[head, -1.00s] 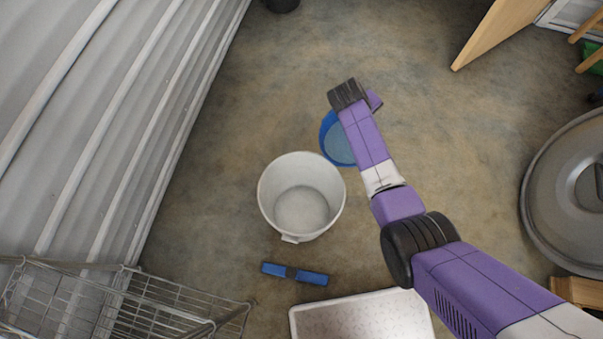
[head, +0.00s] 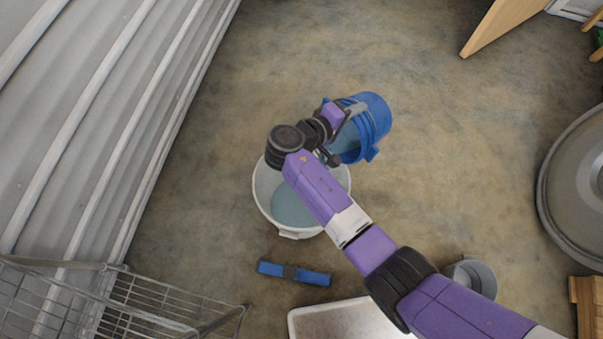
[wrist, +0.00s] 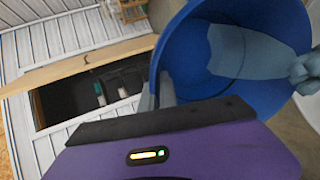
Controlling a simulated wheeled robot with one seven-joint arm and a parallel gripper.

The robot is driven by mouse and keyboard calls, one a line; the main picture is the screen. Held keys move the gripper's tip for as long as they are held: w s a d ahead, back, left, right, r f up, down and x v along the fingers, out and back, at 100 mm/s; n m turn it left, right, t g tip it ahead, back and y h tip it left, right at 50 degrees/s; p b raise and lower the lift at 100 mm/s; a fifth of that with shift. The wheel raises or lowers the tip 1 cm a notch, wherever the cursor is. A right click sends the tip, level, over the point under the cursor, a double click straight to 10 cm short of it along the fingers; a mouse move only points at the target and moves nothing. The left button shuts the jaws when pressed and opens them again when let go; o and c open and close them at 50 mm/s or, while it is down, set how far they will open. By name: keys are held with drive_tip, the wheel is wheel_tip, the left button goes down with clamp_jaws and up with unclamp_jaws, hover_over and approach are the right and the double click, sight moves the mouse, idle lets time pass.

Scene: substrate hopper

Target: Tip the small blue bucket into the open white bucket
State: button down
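The small blue bucket (head: 376,117) is tilted far over in the head view, its mouth facing down and left at the upper right rim of the white bucket (head: 259,202). The white bucket stands open on the floor with blue-grey contents (head: 292,205) inside. My gripper (head: 354,110) is at the blue bucket's side, shut on it; my arm hides part of the white bucket's mouth. In the wrist view the blue bucket (wrist: 190,60) shows its inside, with blue-grey liquid (wrist: 245,52) running out to the right. A grey finger of my gripper (wrist: 166,92) shows against the rim.
A pale tray (head: 340,318), a grey pot (head: 474,275) and a wire rack (head: 150,305) are nearer. A large grey lid (head: 585,185) is at right. Floor beyond the buckets is clear.

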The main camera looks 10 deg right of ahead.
drive_tip(key=s+a+f+t+h+b, duration=0.1)
drive_tip(key=s+a+t+h+b, duration=0.2)
drive_tip(key=a+b, duration=0.4)
drive_tip(key=shift+s+a+f+h+b, duration=0.4)
drive_tip(key=shift+s+h+b, duration=0.35)
drive_tip(key=shift+h+b, duration=0.75)
drive_tip(key=shift+d+r+y, duration=0.1)
drive_tip(key=shift+y, duration=0.2)
